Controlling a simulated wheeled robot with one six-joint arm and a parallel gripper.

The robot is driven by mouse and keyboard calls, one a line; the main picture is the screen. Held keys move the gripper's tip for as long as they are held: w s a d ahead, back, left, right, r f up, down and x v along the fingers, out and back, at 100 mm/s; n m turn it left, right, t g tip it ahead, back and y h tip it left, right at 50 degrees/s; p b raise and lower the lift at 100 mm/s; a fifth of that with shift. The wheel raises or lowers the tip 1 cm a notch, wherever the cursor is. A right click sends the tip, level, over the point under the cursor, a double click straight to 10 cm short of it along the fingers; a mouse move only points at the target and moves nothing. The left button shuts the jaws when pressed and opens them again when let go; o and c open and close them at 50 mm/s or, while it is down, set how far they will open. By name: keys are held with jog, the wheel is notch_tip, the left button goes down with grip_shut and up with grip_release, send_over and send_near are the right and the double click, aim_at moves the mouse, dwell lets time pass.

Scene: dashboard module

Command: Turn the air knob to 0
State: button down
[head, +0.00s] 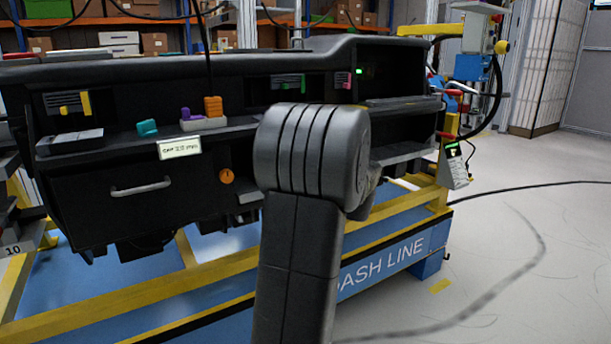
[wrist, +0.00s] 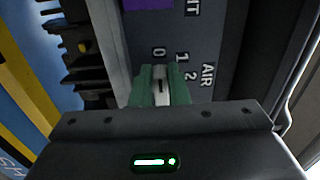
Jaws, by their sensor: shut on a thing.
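In the wrist view, the air knob (wrist: 161,86) is pale grey with a dark mark. It sits on a dark panel (wrist: 206,38) printed with "AIR", 0, 1 and 2. The mark runs up and down in the picture, roughly in line with the 0, which is straight above the knob. The 1 and 2 are to the upper right. My gripper (wrist: 162,88) has green fingertips, one on each side of the knob, and is shut on it. In the head view, my arm hides my gripper and the air knob.
In the head view, the dashboard has a drawer with a silver handle (head: 141,188), an orange round knob (head: 227,176) and a ledge with teal (head: 147,128), purple and orange (head: 213,106) pieces. A blue and yellow frame (head: 396,257) carries it. Open floor lies to the right.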

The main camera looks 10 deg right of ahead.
jog(key=shift+w+r, duration=0.1)
jog(key=shift+r, duration=0.2)
jog(key=c, duration=1.4)
grip_release()
jog(key=shift+f, duration=0.15)
jog(key=shift+f, duration=0.1)
jog(key=shift+f, duration=0.1)
